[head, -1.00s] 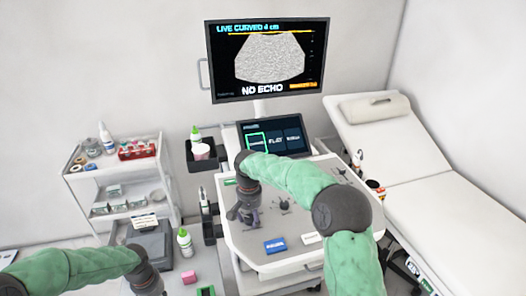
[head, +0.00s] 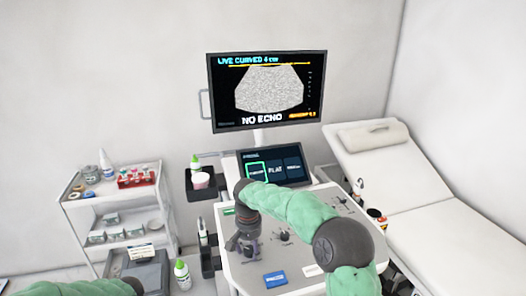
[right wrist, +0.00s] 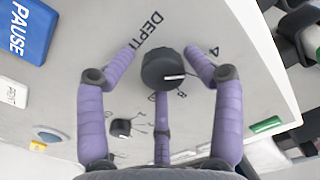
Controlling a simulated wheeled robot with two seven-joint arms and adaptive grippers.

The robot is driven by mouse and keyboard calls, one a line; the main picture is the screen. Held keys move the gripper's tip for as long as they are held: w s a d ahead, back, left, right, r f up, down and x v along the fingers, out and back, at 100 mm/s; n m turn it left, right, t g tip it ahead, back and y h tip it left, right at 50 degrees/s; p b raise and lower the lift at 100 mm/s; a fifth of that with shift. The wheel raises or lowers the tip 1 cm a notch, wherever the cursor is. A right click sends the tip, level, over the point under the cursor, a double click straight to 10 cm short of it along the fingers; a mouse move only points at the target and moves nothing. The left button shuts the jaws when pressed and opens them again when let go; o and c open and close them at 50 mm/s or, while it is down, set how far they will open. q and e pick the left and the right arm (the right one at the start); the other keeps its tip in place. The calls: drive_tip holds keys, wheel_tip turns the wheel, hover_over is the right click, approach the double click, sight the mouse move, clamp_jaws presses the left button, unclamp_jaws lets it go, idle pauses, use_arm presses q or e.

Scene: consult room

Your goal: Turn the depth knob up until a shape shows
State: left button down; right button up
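The depth knob (right wrist: 163,70) is a black round knob on the pale console, with a white pointer line towards the right of the right wrist view. Part of the word DEPTH and the marks 4 and 8 show around it. My right gripper (right wrist: 163,58) has its purple fingers spread around the knob, with a gap on the left side; I cannot tell whether the right finger touches. In the head view my right gripper (head: 243,245) points down at the console. The monitor (head: 268,90) reads LIVE CURVED 4 cm and NO ECHO over plain grey speckle. My left gripper is out of view.
A smaller knob (right wrist: 121,127) and a blue PAUSE button (right wrist: 27,30) are on the console (head: 240,272). A touch screen (head: 275,165) stands behind my right forearm. A supply cart (head: 115,195) is at left, an exam couch (head: 440,220) at right.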

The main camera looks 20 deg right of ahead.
drive_tip(key=shift+r, duration=0.6)
drive_tip(key=shift+w, duration=0.1)
drive_tip(key=n, duration=0.9)
drive_tip(key=shift+f, duration=0.15)
drive_tip(key=shift+f, duration=0.7)
